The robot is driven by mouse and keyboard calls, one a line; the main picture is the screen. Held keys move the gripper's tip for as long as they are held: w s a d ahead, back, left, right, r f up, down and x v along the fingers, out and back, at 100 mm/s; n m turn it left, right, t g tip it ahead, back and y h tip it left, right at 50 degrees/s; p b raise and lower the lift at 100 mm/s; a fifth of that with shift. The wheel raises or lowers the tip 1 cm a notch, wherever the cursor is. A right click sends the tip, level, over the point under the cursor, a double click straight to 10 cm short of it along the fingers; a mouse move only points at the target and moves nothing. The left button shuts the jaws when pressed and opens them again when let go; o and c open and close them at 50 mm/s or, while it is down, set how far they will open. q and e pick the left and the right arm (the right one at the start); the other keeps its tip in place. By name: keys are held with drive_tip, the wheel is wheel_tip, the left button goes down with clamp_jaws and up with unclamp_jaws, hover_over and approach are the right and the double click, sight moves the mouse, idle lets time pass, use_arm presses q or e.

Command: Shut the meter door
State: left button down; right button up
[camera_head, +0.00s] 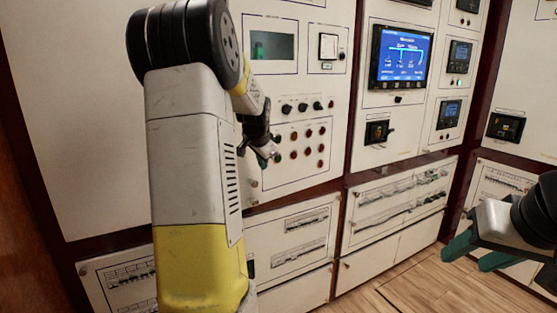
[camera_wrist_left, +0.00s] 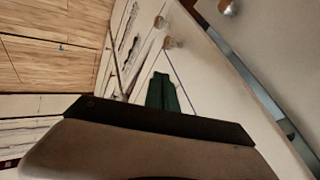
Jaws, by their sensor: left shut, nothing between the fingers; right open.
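The panel (camera_head: 285,85) behind my left arm is cream, with a greenish display, a small square meter (camera_head: 327,47), knobs and red buttons. I cannot tell for sure whether this is the meter door or how far it stands open. My left gripper (camera_head: 268,157) is in front of this panel's lower left part, close to its knobs; contact is unclear. In the left wrist view its green fingers (camera_wrist_left: 164,92) are together and empty, beside a pale panel face. My right gripper (camera_head: 474,254) is at the right edge, green fingers apart, empty.
A panel with a blue screen (camera_head: 401,57) stands further right. Lower breaker panels (camera_head: 290,240) run beneath. The wooden floor (camera_head: 415,291) is clear at bottom right. In the left wrist view, a grey-blue strip (camera_wrist_left: 252,82) runs along a pale panel, near round knobs (camera_wrist_left: 170,43).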

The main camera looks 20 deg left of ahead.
sight(259, 174)
use_arm(q)
drive_tip(key=w+a+f, duration=0.4)
drive_tip(key=w, duration=0.1)
drive_tip(key=shift+w+a+f, duration=0.15)
drive_tip(key=shift+w+f, duration=0.15)
drive_tip(key=shift+f, duration=0.05)
drive_tip(key=shift+a, duration=0.1)
